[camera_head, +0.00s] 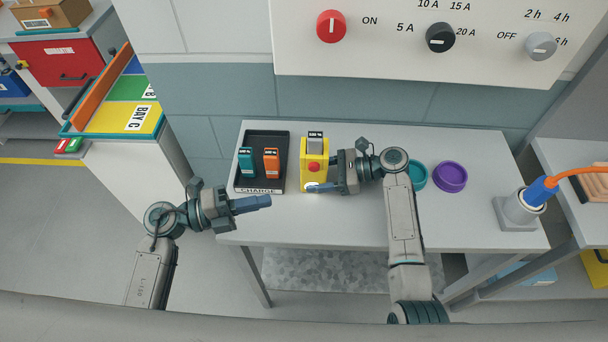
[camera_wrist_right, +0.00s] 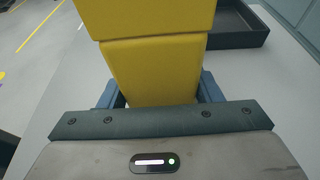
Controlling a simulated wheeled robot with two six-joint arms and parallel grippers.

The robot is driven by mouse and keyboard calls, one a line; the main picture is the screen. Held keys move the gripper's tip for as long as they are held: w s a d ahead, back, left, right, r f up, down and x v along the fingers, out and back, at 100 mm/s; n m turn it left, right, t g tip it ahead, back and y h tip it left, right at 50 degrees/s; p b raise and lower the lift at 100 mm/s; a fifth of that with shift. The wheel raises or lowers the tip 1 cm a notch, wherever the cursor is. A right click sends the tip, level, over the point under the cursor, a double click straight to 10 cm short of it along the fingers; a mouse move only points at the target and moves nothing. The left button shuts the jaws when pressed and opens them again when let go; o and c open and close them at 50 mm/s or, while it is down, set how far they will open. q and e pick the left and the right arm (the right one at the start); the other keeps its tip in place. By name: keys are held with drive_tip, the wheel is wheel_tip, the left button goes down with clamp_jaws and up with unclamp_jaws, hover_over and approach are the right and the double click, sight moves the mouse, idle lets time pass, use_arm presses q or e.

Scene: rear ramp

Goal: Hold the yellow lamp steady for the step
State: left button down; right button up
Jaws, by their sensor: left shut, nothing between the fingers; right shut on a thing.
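The yellow lamp (camera_head: 305,172) stands upright on the table, just right of the black tray. It has a red button (camera_head: 314,167) on it and a grey block (camera_head: 315,141) at its top. My right gripper (camera_head: 318,186) is shut on the lamp near its lower part, coming from the right. In the right wrist view the yellow lamp (camera_wrist_right: 155,70) sits between the two blue fingers of my right gripper (camera_wrist_right: 156,92).
The black tray (camera_head: 263,137) marked CHARGE holds a teal block (camera_head: 246,161) and an orange block (camera_head: 271,162). A teal bowl (camera_head: 418,177) and a purple bowl (camera_head: 450,176) stand right of my right arm. A blue plug with an orange cable (camera_head: 541,191) is at the right end.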

sight(309, 170)
idle(0.3)
drive_tip(key=shift+w, duration=0.1)
use_arm(q)
drive_tip(key=w+d, duration=0.7)
drive_tip(key=d, duration=0.2)
drive_tip(key=shift+d, duration=0.15)
idle(0.3)
drive_tip(key=shift+w, duration=1)
use_arm(e)
drive_tip(key=shift+o, duration=0.2)
use_arm(q)
drive_tip(key=shift+f, duration=0.1)
